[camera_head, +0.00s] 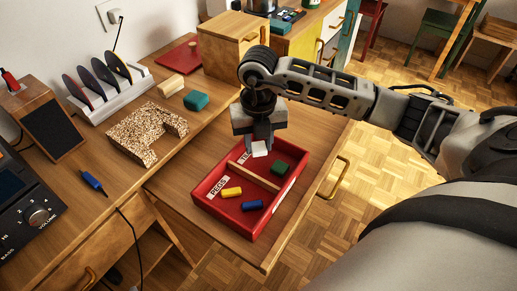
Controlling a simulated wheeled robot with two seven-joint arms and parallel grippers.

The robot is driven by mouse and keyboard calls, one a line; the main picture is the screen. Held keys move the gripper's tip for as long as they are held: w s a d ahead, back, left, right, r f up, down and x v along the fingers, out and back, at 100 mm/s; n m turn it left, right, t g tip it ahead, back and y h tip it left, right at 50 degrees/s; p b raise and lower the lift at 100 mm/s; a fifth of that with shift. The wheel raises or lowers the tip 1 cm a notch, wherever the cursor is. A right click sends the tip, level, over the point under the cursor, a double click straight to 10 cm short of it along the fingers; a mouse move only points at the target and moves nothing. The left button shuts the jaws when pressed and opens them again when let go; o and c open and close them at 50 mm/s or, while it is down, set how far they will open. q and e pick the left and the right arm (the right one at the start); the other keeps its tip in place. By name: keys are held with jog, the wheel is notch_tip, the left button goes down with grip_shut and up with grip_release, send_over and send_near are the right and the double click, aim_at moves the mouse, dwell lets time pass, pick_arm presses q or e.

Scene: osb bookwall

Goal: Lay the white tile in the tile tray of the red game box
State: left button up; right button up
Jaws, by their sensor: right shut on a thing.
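The red game box (241,232) lies on the pulled-out wooden board right of the desk. A wooden divider (254,177) splits it. The near part has the label PEGS and holds a yellow peg (232,192) and a blue peg (252,205). The far part has a label partly hidden by my gripper, and a dark green piece (279,168) lies in it. My right gripper (259,145) points down over the far part, shut on the white tile (259,149). I cannot tell how high the tile is above the floor of the box. My left gripper is not in view.
An OSB block (146,130) with a notch, a teal block (196,100), a blue marker (94,183) and a disc rack (112,93) sit on the desk. A wooden box (232,42) stands behind. Bare board (185,172) shows left of the game box.

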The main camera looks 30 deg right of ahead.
aim_at(258, 145)
jog(key=shift+w+d+f, duration=0.15)
jog(key=shift+f, duration=1.7)
jog(key=shift+f, duration=0.2)
jog(key=o, duration=0.9)
jog(key=shift+o, duration=0.2)
notch_tip(258, 145, up, 12)
jog(key=shift+r, duration=0.25)
